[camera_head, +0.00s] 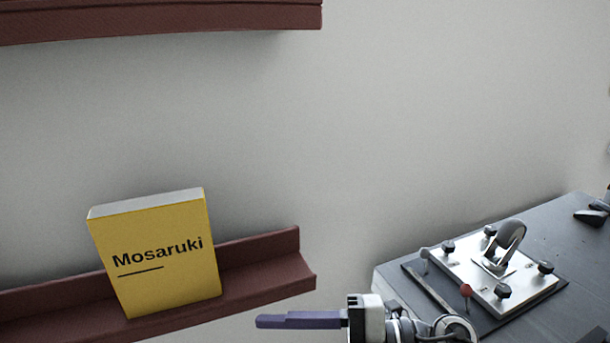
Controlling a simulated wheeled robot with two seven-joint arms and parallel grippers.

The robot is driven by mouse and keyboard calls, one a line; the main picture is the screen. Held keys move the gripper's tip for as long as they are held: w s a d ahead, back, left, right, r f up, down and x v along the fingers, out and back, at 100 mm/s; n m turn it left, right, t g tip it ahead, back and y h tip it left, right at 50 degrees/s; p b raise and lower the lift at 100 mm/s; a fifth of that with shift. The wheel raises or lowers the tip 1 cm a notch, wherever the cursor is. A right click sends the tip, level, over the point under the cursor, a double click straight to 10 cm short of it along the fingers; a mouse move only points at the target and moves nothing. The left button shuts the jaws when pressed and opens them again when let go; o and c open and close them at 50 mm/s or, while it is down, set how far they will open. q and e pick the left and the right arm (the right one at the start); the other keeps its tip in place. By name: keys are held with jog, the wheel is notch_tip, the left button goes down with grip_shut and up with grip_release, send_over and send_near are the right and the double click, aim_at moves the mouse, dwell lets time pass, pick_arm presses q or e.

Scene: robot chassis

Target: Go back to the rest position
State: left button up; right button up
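A yellow book (160,270) with "Mosaruki" on its cover stands on the lower dark red shelf (265,262), leaning back slightly. My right gripper (258,321) shows at the bottom centre, with its purple fingers pointing left. It is in front of and below the right end of the lower shelf, apart from the book in the picture. The fingers are seen side-on and overlap, so their opening is unclear. No object shows at their tips. My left gripper is not in view.
An upper dark red shelf (160,18) crosses the top left. A grey table (560,235) at the right bears a metal plate fixture (470,262) with knobs and a ring-shaped part. A dark object (592,214) is at the right edge. The wall between is bare.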

jog(key=w+d+f+m+t+h, duration=0.35)
jog(key=d+m+t, duration=0.25)
jog(key=m+t, duration=0.3)
jog(key=w+d+f+m+t+h, duration=0.2)
jog(key=d+f+m+t+h, duration=0.35)
jog(key=m, duration=0.55)
jog(key=s+d+f+m+g+h, duration=0.2)
jog(key=s+d+f+m+g, duration=0.1)
jog(key=s+f, duration=0.6)
jog(key=s+d+f+m+g+h, duration=0.3)
jog(key=s+f, duration=0.6)
jog(key=f, duration=0.4)
jog(key=shift+d+m+g, duration=0.55)
jog(key=shift+d+m, duration=0.35)
jog(key=shift+d, duration=0.1)
jog(key=shift+w+r+h, duration=0.1)
jog(key=shift+h, duration=0.2)
